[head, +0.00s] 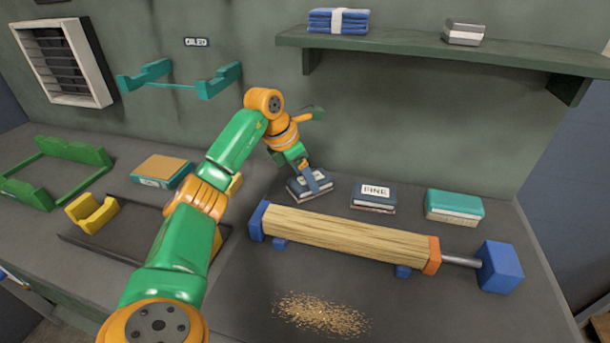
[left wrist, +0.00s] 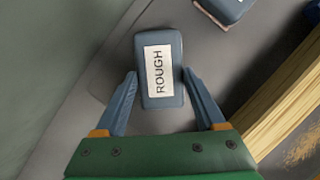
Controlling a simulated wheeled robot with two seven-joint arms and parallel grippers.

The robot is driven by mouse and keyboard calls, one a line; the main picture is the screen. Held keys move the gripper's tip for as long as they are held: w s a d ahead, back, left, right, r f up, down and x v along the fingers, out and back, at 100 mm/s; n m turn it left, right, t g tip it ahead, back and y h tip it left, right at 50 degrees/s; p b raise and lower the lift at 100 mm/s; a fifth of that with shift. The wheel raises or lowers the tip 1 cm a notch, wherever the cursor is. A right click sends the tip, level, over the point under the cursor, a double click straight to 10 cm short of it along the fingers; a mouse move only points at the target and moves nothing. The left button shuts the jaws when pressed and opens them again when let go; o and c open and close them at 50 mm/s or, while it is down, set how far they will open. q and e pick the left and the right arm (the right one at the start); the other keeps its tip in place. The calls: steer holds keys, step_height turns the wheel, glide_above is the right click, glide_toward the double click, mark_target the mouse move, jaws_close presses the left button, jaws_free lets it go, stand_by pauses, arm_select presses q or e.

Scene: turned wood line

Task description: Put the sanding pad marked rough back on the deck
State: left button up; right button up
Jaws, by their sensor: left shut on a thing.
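The sanding pad marked ROUGH (left wrist: 160,93) is a dark blue-grey block with a white label, seen from above in the left wrist view. In the head view the same pad (head: 299,190) is at the back of the grey deck (head: 400,285), behind the wooden blank. My left gripper (head: 309,178) is shut on it, with one finger along each long side; the fingers also show in the left wrist view (left wrist: 160,76). The gripper partly covers the pad in the head view. I cannot tell whether its underside touches the deck. My right gripper is not in view.
A similar labelled pad (head: 373,198) and a teal-topped block (head: 454,206) stand to the right. The pale wooden blank (head: 345,236) lies in front between blue and orange ends. Sawdust (head: 322,314) lies nearer. A shelf (head: 440,52) overhangs the back right.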

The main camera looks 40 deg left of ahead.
arm_select(q)
steer(key=o, duration=1.3)
steer(key=shift+f, duration=0.1)
steer(key=p+v, duration=0.2)
steer(key=v, duration=1)
steer(key=shift+r, duration=0.2)
